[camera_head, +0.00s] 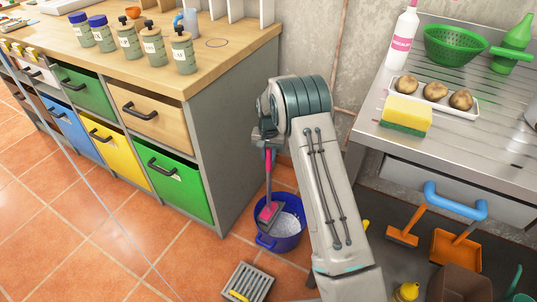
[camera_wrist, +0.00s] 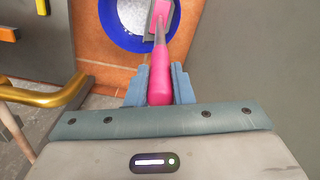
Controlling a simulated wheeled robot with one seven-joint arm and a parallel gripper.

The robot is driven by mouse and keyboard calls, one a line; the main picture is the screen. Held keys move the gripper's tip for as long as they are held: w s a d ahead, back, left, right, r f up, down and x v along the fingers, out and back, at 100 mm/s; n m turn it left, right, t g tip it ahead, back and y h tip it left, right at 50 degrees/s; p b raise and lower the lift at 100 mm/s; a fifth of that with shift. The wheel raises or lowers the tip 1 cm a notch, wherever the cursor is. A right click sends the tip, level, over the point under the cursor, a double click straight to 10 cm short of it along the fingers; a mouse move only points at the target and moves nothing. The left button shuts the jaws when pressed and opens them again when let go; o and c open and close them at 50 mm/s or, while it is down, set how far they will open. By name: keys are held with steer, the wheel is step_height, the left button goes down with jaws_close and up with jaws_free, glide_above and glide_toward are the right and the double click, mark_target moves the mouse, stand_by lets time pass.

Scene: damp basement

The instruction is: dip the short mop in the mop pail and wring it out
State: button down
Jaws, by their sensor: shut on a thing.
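My gripper (camera_head: 268,143) is shut on the pink handle of the short mop (camera_head: 268,185). In the wrist view my gripper (camera_wrist: 159,86) has a blue-grey finger on each side of the handle (camera_wrist: 159,65). The mop hangs nearly upright, its pink and grey head down. The blue mop pail (camera_head: 281,243) stands on the floor below, with whitish, foamy-looking contents. The mop head overlaps the pail's left and back part in the head view and the pail's right side (camera_wrist: 110,28) in the wrist view. I cannot tell whether the head touches the contents.
A grey slotted grate (camera_head: 248,284) lies on the floor in front of the pail. A drawer cabinet (camera_head: 232,150) stands left, a metal sink counter (camera_head: 462,122) right. An orange brush (camera_head: 404,236) and dustpan (camera_head: 455,250) are under the counter. Tiled floor at left is clear.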

steer(key=shift+f, duration=0.1)
steer(key=shift+r+p, duration=2.55)
steer(key=shift+r, duration=1.65)
